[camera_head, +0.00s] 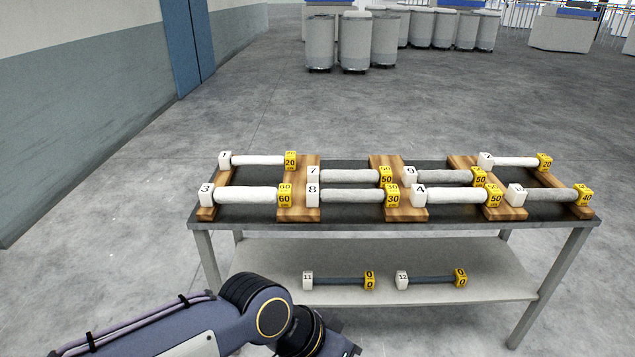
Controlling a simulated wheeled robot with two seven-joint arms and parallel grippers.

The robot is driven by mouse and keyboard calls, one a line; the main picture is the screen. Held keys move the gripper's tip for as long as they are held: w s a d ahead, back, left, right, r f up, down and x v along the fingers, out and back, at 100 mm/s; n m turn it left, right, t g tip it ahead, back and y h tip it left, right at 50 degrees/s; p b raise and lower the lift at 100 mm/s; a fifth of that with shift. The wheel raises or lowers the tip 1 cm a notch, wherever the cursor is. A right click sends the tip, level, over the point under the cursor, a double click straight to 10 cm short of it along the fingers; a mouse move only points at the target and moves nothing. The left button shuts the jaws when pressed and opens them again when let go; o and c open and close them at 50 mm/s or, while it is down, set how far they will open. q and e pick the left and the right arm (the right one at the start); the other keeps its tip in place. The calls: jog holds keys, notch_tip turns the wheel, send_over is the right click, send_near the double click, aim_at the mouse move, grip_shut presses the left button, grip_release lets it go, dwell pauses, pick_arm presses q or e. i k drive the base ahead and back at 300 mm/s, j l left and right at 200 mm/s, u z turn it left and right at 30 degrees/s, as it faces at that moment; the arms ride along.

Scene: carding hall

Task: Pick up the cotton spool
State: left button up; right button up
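Several spools lie across wooden racks on a table. They have white numbered blocks at the left ends and yellow numbered blocks at the right ends. White spools include number 3 (248,195), number 4 (455,195), number 1 (259,160) and one at the back right (515,162). Greyer spools are number 7 (349,176), number 8 (351,196), number 9 (446,177) and one at the front right (551,194). I cannot tell which one the task means. My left arm comes in at the bottom left, in front of the table; its gripper is outside the picture. My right gripper is not seen.
The table (350,223) has a dark top, and its lower shelf (390,292) bears two thin dark bars, number 11 (340,280) and number 12 (431,280). Grey cans (355,42) stand far behind. A wall (80,110) runs along the left. The floor around the table is clear.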

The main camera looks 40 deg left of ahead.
aim_at(208, 194)
jog(key=k+l+u, duration=0.1)
jog(key=u, duration=1.9)
jog(key=i+l+z, duration=0.1)
jog(key=i+l, duration=0.2)
jog(key=i, duration=0.15)
jog(key=i+l+z, duration=0.15)
jog(key=i+l, duration=0.15)
jog(key=i, duration=0.2)
jog(key=i+l+z, duration=0.1)
jog(key=i+l, duration=0.15)
jog(key=i, duration=0.25)
